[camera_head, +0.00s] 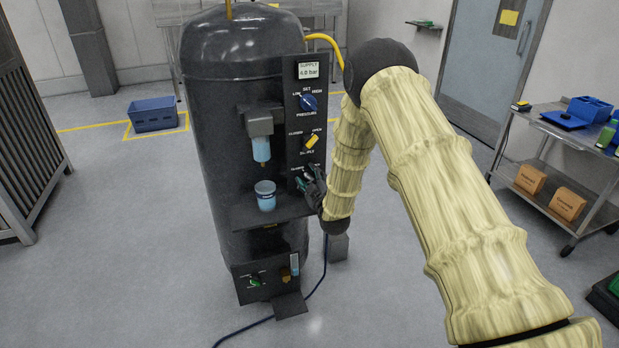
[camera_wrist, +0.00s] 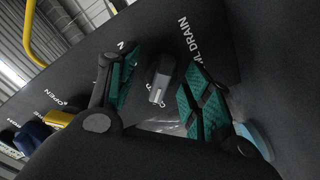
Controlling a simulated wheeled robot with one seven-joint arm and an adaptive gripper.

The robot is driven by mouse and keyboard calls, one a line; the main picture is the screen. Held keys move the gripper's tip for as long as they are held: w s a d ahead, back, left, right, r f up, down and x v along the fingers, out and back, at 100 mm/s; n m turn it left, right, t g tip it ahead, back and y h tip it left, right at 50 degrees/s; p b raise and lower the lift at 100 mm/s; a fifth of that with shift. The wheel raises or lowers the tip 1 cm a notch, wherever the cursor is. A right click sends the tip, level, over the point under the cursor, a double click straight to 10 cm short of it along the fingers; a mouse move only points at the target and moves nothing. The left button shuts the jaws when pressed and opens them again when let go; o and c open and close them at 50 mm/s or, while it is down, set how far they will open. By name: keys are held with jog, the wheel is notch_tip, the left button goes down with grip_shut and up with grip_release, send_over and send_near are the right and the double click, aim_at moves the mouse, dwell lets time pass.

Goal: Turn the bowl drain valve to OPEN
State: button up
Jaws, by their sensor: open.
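The bowl drain valve shows in the wrist view as a short grey handle (camera_wrist: 160,84) on the black panel, beside the partly hidden print ending in "DRAIN". My gripper (camera_wrist: 162,66) is open, with one teal-padded finger on each side of this handle. A gap shows between the handle and both pads. In the head view my gripper (camera_head: 311,181) is at the lowest row of the column's control panel (camera_head: 293,125) and hides most of the valve there. Which way the handle points relative to its OPEN mark cannot be told.
A yellow handle (camera_head: 312,142) and a blue pressure knob (camera_head: 308,103) sit above on the same panel. A light blue cup (camera_head: 265,196) stands on the shelf left of my gripper. A lower box carries a green knob (camera_head: 255,281). The floor in front is clear.

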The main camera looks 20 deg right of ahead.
jog(key=c, duration=1)
jog(key=shift+m+b, duration=0.35)
jog(key=shift+m, duration=0.05)
jog(key=m+b, duration=0.2)
jog(key=m, duration=0.1)
jog(key=shift+d+f+m+b, duration=0.1)
jog(key=shift+m+b, duration=0.2)
jog(key=shift+b, duration=0.05)
jog(key=m+b, duration=0.2)
jog(key=m, duration=0.2)
jog(key=shift+d+m+b, duration=0.1)
jog(key=shift+m+b, duration=0.2)
jog(key=shift+b, duration=0.05)
jog(key=m+b, duration=0.3)
jog(key=m, duration=0.2)
jog(key=shift+d, duration=0.1)
jog(key=shift+m+b, duration=1.15)
jog(key=shift+m, duration=0.75)
jog(key=shift+d+r, duration=0.1)
jog(key=shift+r, duration=0.1)
